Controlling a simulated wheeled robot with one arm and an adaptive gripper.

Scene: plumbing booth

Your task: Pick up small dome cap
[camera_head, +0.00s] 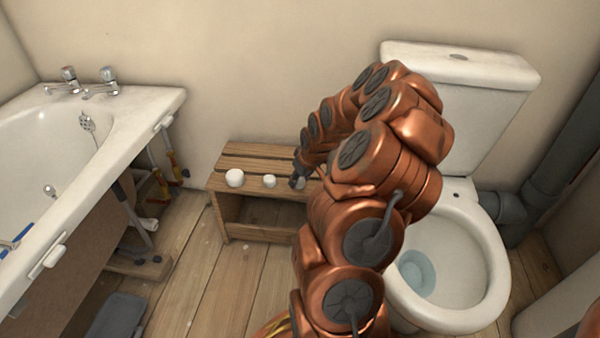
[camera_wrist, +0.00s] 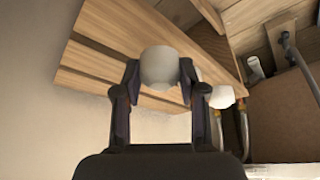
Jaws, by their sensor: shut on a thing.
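The small dome cap (camera_wrist: 160,67) is white and rounded. In the wrist view it sits between the two dark fingertips of my gripper (camera_wrist: 159,82), which is shut on it. In the head view the small cap (camera_head: 269,181) shows over the wooden stool (camera_head: 255,152), just left of my gripper (camera_head: 296,182). I cannot tell whether it still touches the stool top. A second, larger white cap (camera_head: 235,178) stands on the stool to its left; it also shows in the wrist view (camera_wrist: 222,97), right of the fingers. My arm hides the stool's right side.
A bathtub (camera_head: 130,106) with taps stands at the left, tools and pipes below its edge. A toilet (camera_head: 480,270) is at the right, close to my arm. The wall (camera_head: 250,75) is behind the stool. Some plank floor (camera_head: 205,275) in front is clear.

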